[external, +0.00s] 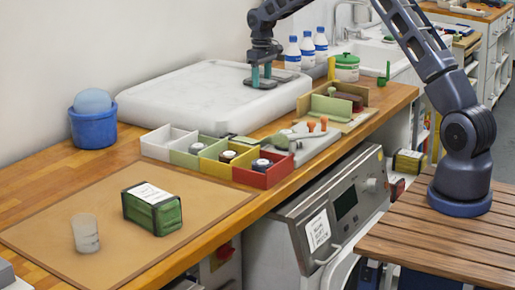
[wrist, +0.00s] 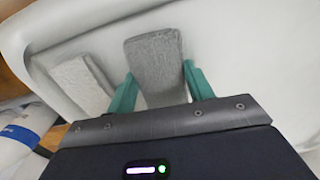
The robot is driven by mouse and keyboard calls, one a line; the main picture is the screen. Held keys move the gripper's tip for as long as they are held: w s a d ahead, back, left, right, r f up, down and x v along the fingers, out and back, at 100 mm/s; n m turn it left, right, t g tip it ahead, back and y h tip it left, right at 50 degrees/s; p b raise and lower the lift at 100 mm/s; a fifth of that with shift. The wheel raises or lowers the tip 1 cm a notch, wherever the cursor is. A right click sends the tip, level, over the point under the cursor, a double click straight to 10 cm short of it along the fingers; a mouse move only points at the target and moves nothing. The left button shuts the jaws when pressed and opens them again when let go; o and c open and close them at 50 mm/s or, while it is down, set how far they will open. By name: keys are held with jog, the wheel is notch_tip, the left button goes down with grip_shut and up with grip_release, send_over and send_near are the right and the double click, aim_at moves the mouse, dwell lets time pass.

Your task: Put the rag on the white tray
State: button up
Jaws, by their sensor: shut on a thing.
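The rag (wrist: 154,62) looks like a grey folded cloth in the wrist view, between the two teal fingers of my gripper (wrist: 158,82). My gripper is shut on it. In the external view my gripper (external: 261,80) points down at the right end of the white tray (external: 190,95), with its fingertips at or just above the tray surface. The white tray also fills much of the wrist view (wrist: 235,60).
A lighter grey flat piece (wrist: 82,84) lies left of the rag in the wrist view. A blue bucket (external: 93,128) stands left.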

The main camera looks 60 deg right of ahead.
aim_at(262, 80)
jog(key=shift+f, duration=0.1)
jog(key=o, duration=1)
notch_tip(262, 80, up, 12)
jog(key=s+a+r+t, duration=0.1)
jog(key=s+a+r, duration=0.45)
jog(key=s, duration=0.25)
jog(key=s+a+r, duration=0.4)
jog(key=s+r, duration=0.2)
jog(key=s, duration=0.3)
jog(key=s+a+r+t, duration=0.1)
jog(key=s+a+r, duration=0.4)
jog(key=s, duration=0.3)
jog(key=s+a+f+t, duration=0.1)
jog(key=s+a+f, duration=0.1)
jog(key=s, duration=0.8)
jog(key=s+a+f, duration=0.2)
jog(key=s+a, duration=0.1)
jog(key=s, duration=0.7)
jog(key=s+a+f+t, duration=0.1)
jog(key=s+a+f, duration=0.1)
jog(key=s, duration=0.8)
jog(key=shift+s+a+f+n+t, duration=0.25)
jog(key=shift+a+f+n+t, duration=0.1)
jog(key=shift+a, duration=0.2)
